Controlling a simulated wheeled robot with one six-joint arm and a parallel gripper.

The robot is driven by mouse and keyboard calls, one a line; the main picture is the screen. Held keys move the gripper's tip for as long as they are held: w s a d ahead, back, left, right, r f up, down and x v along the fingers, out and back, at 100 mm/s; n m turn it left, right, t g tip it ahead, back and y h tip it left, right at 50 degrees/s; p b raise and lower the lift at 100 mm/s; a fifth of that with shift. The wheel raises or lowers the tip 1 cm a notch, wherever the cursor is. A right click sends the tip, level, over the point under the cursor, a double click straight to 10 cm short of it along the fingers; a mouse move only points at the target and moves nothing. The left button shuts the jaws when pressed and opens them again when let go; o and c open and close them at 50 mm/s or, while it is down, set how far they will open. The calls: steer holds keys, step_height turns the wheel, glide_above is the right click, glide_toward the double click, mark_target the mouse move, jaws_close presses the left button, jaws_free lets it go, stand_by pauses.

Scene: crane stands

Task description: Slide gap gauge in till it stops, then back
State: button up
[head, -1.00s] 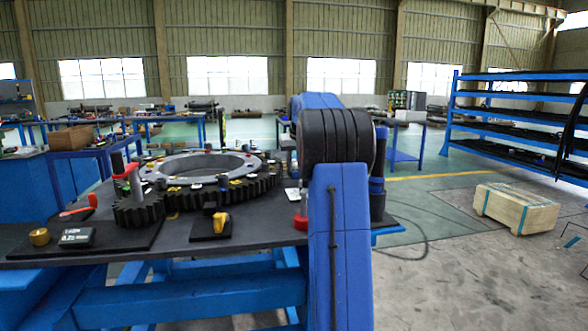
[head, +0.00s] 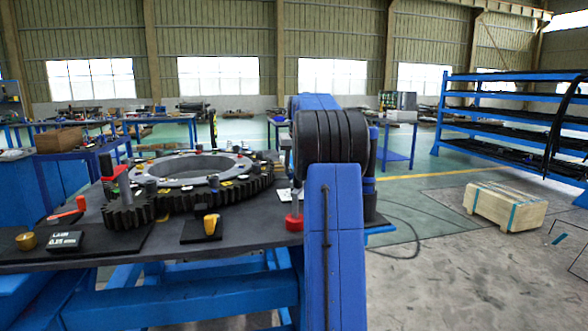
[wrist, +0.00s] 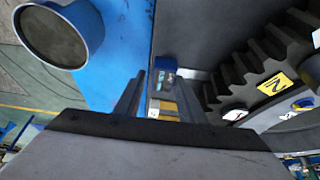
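A large black ring gear (head: 262,178) meshes with a small pinion (head: 128,212) on the dark bench. I cannot pick out the gap gauge for certain. A dark block with white lettering reading about 0.25 mm (head: 66,241) lies at the bench's front left, and a yellow handle (head: 210,224) stands on a black pad. In the wrist view my gripper (wrist: 160,85) has its two fingers apart. A small dark block with teal marks (wrist: 166,66) and a yellow-and-white piece (wrist: 165,106) show between them, with no clear contact. In the head view my arm hides the gripper.
A brass cup (head: 26,241) and a red-handled tool (head: 66,213) lie at the bench's left. A wooden crate (head: 505,207) sits on the floor at right, before a blue rack (head: 500,110). Floor between is clear.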

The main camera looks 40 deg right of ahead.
steer(key=v, duration=1.7)
